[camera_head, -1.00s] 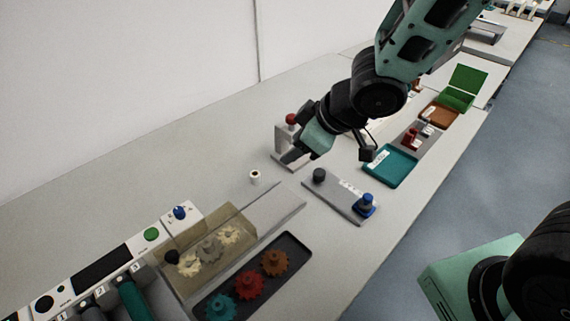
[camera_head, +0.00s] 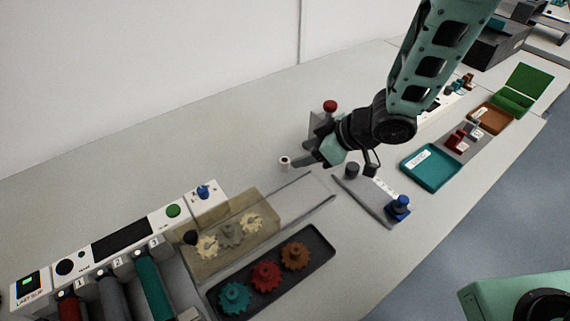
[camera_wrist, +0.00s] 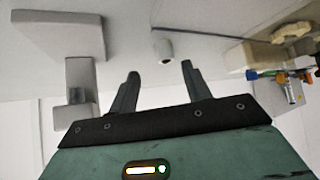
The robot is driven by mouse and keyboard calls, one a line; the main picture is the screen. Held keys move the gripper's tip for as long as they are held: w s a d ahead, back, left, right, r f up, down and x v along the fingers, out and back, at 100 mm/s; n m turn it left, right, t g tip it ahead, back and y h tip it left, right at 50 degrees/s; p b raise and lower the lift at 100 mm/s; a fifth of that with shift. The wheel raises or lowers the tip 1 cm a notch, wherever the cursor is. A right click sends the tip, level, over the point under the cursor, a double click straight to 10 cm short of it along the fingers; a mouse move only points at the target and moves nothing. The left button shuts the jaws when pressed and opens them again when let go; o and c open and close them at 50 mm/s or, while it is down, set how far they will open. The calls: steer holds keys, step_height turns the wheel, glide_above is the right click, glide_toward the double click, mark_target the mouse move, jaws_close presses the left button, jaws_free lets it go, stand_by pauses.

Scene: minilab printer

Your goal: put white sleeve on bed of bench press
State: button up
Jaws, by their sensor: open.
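The white sleeve (camera_head: 284,163) is a small upright hollow cylinder on the grey bench. In the wrist view the sleeve (camera_wrist: 163,48) lies beyond the fingertips, about midway across the gap between them. My gripper (camera_head: 304,163) is low over the bench, just right of the sleeve, and its fingers point towards it. In the wrist view my gripper (camera_wrist: 160,72) is open and empty. The bench press, grey with a red knob (camera_head: 330,106), stands just behind my gripper and is partly hidden by it. Its grey body (camera_wrist: 82,75) shows at the left of the wrist view.
A grey plate with a blue-topped part (camera_head: 399,207) lies to the right. A dark tray of gears (camera_head: 318,240) and a translucent yellowish box (camera_head: 187,262) are in front. A teal tray (camera_head: 452,177) lies farther right. The bench left of the sleeve is clear.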

mark_target(289, 161)
steer(key=shift+s+x, duration=0.2)
steer(key=shift+x, duration=1.3)
steer(key=shift+s+x, duration=0.2)
steer(key=shift+x, duration=1.3)
steer(key=shift+a, duration=0.15)
jaws_close()
